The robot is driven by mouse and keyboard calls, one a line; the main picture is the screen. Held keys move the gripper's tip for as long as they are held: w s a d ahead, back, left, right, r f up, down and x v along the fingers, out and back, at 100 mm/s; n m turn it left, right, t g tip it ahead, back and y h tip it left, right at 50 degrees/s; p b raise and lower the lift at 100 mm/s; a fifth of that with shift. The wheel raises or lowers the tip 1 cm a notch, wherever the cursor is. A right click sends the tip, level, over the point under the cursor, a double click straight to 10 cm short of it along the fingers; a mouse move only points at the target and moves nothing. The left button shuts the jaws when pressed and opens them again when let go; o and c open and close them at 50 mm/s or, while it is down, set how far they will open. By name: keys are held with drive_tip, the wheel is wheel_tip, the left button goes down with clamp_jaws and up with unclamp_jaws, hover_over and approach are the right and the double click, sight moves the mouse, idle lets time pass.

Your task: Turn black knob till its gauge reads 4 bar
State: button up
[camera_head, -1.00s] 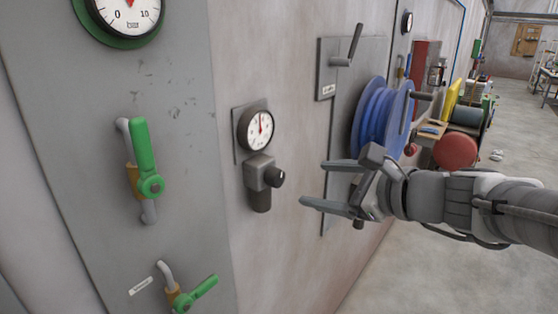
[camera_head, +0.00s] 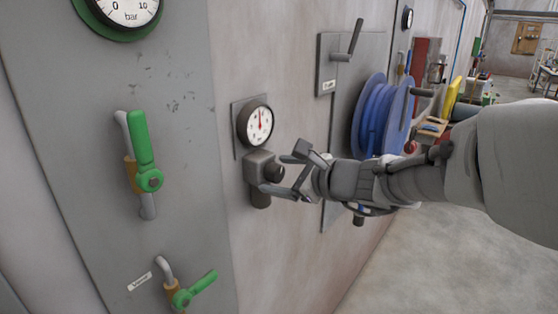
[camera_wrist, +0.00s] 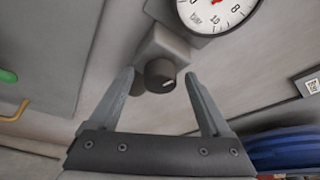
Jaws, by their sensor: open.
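The black knob (camera_head: 276,172) sticks out of a dark grey regulator body (camera_head: 258,168) on the wall panel. Its round white gauge (camera_head: 258,124) sits just above it, with a red needle pointing roughly straight up; the exact reading is too small to tell. My gripper (camera_head: 273,173) is open at the knob, one finger above and one below it in the head view. In the wrist view the knob (camera_wrist: 160,75), with a pale mark on its face, lies between the two fingertips with a gap on each side. The gauge (camera_wrist: 215,10) is cut off there at the top.
Green-handled valves (camera_head: 148,178) are on the grey panel to the left, below a larger green-rimmed gauge (camera_head: 125,12). A lever switch plate (camera_head: 328,68) and a blue hose reel (camera_head: 378,115) are to the right, close behind my arm.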

clamp_jaws()
drive_tip(key=shift+f+b, duration=0.15)
drive_tip(key=shift+b, duration=0.55)
drive_tip(key=b, duration=0.2)
drive_tip(key=n+b, duration=0.1)
drive_tip(key=b, duration=0.2)
drive_tip(key=shift+f+n+t, duration=0.3)
drive_tip(key=shift+t, duration=0.1)
drive_tip(key=n+t+b, duration=0.1)
drive_tip(key=b, duration=0.5)
drive_tip(key=shift+s+n+h+b, duration=0.1)
drive_tip(key=shift+n+h+b, duration=0.2)
drive_tip(key=shift+n+b, duration=0.1)
drive_tip(key=shift+r+n+b, duration=0.15)
drive_tip(key=shift+n+b, duration=0.15)
drive_tip(key=shift+b, duration=0.45)
drive_tip(key=shift+r+t+b, duration=0.15)
drive_tip(key=shift+t+b, duration=0.25)
drive_tip(key=shift+b, duration=0.15)
unclamp_jaws()
